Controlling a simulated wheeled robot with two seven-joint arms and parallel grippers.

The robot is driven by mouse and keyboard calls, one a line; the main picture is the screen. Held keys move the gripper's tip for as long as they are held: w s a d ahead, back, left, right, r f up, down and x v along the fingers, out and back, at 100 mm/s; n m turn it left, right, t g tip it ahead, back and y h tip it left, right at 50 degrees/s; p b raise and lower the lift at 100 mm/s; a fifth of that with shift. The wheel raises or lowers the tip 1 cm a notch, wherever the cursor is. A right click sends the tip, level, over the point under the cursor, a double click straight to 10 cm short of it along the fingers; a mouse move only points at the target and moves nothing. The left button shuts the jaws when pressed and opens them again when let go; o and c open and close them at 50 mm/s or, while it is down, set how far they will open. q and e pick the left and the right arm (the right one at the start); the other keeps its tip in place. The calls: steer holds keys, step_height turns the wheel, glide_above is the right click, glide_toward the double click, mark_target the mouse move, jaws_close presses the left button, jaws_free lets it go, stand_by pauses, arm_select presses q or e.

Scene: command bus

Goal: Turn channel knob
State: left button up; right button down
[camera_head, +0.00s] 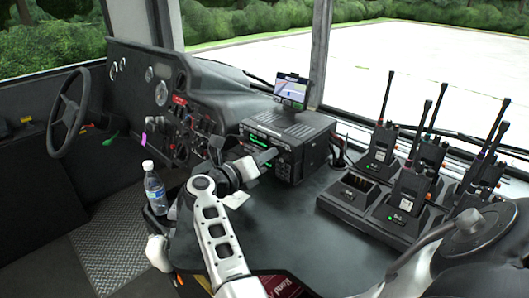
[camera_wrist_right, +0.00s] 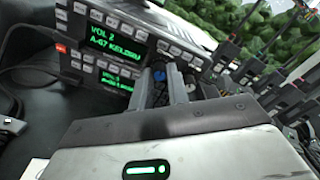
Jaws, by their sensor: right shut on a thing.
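The black radio stack (camera_head: 296,135) stands on the dark console, with green screens and rows of buttons on its front. In the right wrist view, its upper screen (camera_wrist_right: 112,42) reads "VOL 2" and a second line. A smaller lower screen (camera_wrist_right: 116,82) also glows green. My right gripper (camera_head: 270,156) is at the right part of the radio's front. In the right wrist view, its two grey fingers (camera_wrist_right: 174,74) are close together against the panel, shut on a knob mostly hidden between them. A blue knob face (camera_wrist_right: 159,75) shows beside the left finger.
A tablet (camera_head: 291,89) stands above the radio. Several handheld radios with antennas (camera_head: 413,183) sit in chargers (camera_head: 348,195) to the right. A water bottle (camera_head: 154,188) stands left of my arm; a steering wheel (camera_head: 70,112) is farther left. The console's front middle is clear.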

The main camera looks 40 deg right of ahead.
steer(key=n+p, duration=0.3)
steer(key=n, duration=0.2)
steer(key=shift+r, duration=0.2)
steer(key=n+p, duration=0.2)
steer(key=n, duration=0.3)
steer(key=shift+p, duration=0.35)
steer(key=shift+f+n+p, duration=0.1)
steer(key=shift+n+p, duration=0.25)
steer(key=shift+n, duration=0.45)
arm_select(q)
steer(key=shift+s+a+r+m+g+y, duration=0.1)
steer(key=shift+a+r+m+g+y, duration=0.15)
steer(key=shift+r, duration=0.4)
steer(key=shift+s+a+r+m+g+y, duration=0.15)
steer(key=shift+a+r, duration=0.15)
steer(key=shift+r, duration=0.3)
arm_select(e)
steer(key=shift+n+g, duration=0.3)
arm_select(q)
steer(key=shift+w, duration=0.1)
arm_select(e)
steer(key=c, duration=1.6)
jaws_free()
arm_select(q)
steer(key=shift+f, duration=0.1)
arm_select(e)
steer(key=a, duration=1)
steer(key=s+a, duration=0.1)
steer(key=a, duration=0.5)
